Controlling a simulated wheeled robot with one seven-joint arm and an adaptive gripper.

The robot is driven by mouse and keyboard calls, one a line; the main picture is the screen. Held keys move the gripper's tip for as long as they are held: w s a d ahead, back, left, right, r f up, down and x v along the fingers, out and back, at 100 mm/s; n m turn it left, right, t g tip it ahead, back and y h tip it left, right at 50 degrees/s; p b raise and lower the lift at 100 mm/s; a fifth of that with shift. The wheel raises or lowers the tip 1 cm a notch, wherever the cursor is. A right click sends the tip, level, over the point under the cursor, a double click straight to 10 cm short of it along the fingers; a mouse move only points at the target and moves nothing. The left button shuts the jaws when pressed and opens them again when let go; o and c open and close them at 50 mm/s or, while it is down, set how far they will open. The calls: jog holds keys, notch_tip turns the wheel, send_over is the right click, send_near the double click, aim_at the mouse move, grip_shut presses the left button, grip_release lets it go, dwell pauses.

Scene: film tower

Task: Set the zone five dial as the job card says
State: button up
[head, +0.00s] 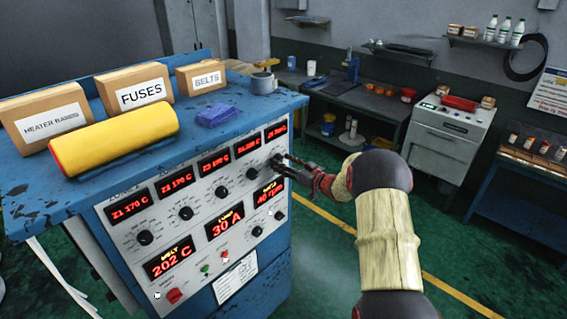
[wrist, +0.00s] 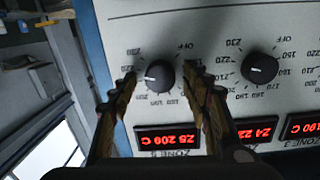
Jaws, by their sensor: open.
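The control cabinet's zone five dial (wrist: 160,76) is a black knob with a white pointer, seen upside down in the wrist view. The pointer lies toward the left of that picture. The zone five display (wrist: 168,138) appears to read 200 C. My gripper (wrist: 161,82) is open, its fingers on either side of the dial; I cannot tell whether they touch it. In the head view my gripper (head: 284,165) is at the panel's upper right and partly hides that dial. A white job card (head: 235,278) is on the lower panel, its writing too small to read.
The zone four dial (wrist: 260,68) is close beside my gripper. Boxes, a yellow roll (head: 115,138), a blue cloth (head: 217,115) and a mug (head: 263,83) stand on the cabinet top (head: 85,195). A grey machine (head: 448,138) stands at the back right. Green floor is open right of the cabinet.

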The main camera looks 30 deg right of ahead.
jog(key=shift+s, duration=0.1)
jog(key=v, duration=1.1)
jog(key=shift+s+d, duration=0.15)
jog(key=shift+s, duration=0.25)
